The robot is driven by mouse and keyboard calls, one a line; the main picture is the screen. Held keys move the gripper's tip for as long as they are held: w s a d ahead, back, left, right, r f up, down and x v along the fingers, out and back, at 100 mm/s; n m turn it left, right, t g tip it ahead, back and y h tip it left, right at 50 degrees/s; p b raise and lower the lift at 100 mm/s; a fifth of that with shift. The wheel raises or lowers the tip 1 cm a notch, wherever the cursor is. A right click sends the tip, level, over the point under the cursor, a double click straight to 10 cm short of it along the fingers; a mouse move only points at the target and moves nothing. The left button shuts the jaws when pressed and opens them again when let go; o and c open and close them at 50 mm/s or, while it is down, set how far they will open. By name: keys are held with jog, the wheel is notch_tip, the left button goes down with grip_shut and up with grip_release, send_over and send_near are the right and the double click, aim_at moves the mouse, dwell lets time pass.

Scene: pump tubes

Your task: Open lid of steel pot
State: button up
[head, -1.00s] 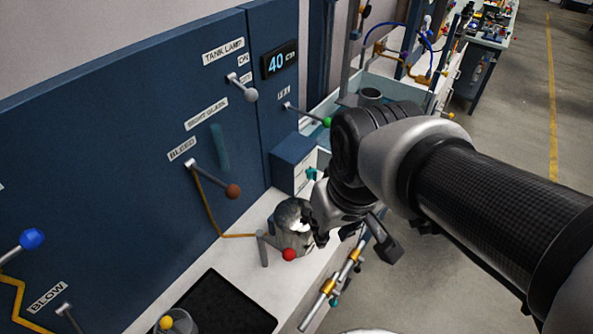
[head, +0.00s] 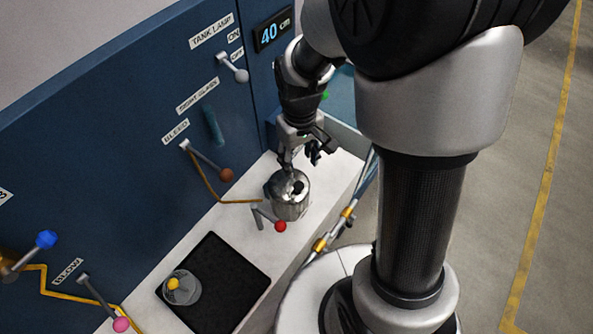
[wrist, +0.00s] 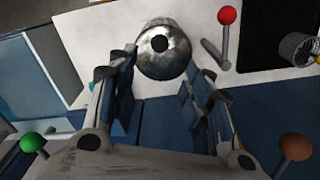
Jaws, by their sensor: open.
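The steel pot (head: 291,202) stands on the white bench with its shiny lid (head: 287,184) on top. A dark round knob (head: 297,187) sits on the lid. In the wrist view the lid (wrist: 182,64) and its black knob (wrist: 159,43) lie beyond the fingertips. My gripper (head: 301,157) is just above and behind the pot, pointing down; it is open and holds nothing. In the wrist view my gripper (wrist: 163,75) has its two fingers spread, with the knob ahead of the gap. I cannot tell whether a fingertip touches the lid.
A red-knobbed lever (head: 280,226) stands close beside the pot. The blue panel (head: 130,130) carries the brown-knobbed bleed lever (head: 226,175).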

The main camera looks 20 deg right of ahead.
aim_at(299, 184)
notch_tip(299, 184, down, 12)
jog(key=shift+r+b, duration=0.15)
jog(key=shift+b, duration=0.75)
grip_shut()
